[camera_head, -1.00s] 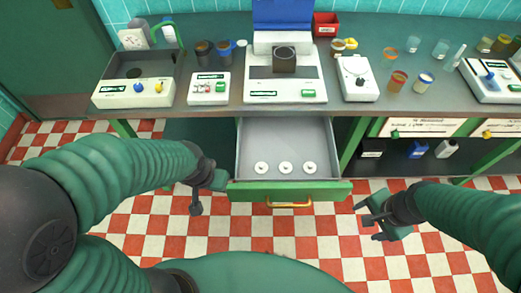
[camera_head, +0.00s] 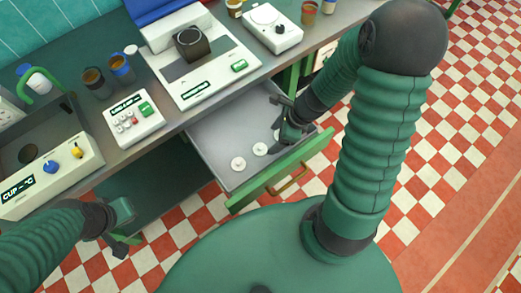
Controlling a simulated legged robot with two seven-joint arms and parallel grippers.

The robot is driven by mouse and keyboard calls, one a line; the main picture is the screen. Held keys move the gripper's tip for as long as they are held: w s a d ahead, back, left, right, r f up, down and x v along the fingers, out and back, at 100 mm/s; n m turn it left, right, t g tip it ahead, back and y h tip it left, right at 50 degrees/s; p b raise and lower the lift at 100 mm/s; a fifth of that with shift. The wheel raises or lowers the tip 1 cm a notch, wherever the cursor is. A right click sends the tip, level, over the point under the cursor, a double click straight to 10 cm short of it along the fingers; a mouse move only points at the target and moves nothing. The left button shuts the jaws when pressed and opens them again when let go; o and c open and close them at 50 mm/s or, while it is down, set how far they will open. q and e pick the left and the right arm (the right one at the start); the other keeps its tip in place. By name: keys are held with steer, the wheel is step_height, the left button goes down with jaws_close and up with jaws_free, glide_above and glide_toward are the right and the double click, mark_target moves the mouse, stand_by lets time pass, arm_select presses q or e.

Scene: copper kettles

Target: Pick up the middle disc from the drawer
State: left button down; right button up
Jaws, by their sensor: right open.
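The open drawer (camera_head: 213,160) is grey inside with a green front. The middle disc (camera_head: 260,149), white with a small centre hole, lies flat on its floor. Another white disc (camera_head: 238,163) lies to its left. A third disc (camera_head: 277,136) is largely hidden by my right gripper. My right gripper (camera_head: 278,117) is open and reaches into the drawer near its right side, above and beside the third disc and apart from the middle one. My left gripper (camera_head: 121,229) is open and empty, left of the drawer.
The counter (camera_head: 185,115) above the drawer holds a machine with a dark cup (camera_head: 190,43), a small keypad device (camera_head: 134,118) and a white scale (camera_head: 272,28). The drawer's green front (camera_head: 283,171) has a brass handle. Checkered floor lies open at right.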

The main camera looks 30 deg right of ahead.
mark_target(261, 147)
steer(key=a+f, duration=0.1)
steer(key=w+a+f+b, duration=0.1)
steer(key=f, duration=0.1)
steer(key=shift+w+a+f, duration=0.1)
steer(key=shift+w+a, duration=0.1)
steer(key=shift+a, duration=0.15)
steer(key=b+x, duration=0.1)
steer(key=x, duration=0.2)
steer(key=shift+w+a+f+b, duration=0.15)
steer(key=shift+f+b, duration=0.1)
steer(key=shift+b, duration=0.15)
steer(key=shift+d+f, duration=0.15)
steer(key=shift+d, duration=0.25)
steer(key=shift+c, duration=0.7)
steer(key=shift+a, duration=0.3)
steer(key=c, duration=1.3)
arm_select(q)
steer(key=f, duration=0.2)
steer(key=a+f, duration=0.1)
steer(key=shift+w+a+f, duration=0.1)
steer(key=shift+w+f, duration=0.05)
steer(key=shift+f, duration=0.25)
arm_select(e)
steer(key=shift+o, duration=0.2)
steer(key=shift+d, duration=0.1)
arm_select(q)
steer(key=shift+r, duration=0.1)
arm_select(e)
steer(key=shift+d, duration=0.1)
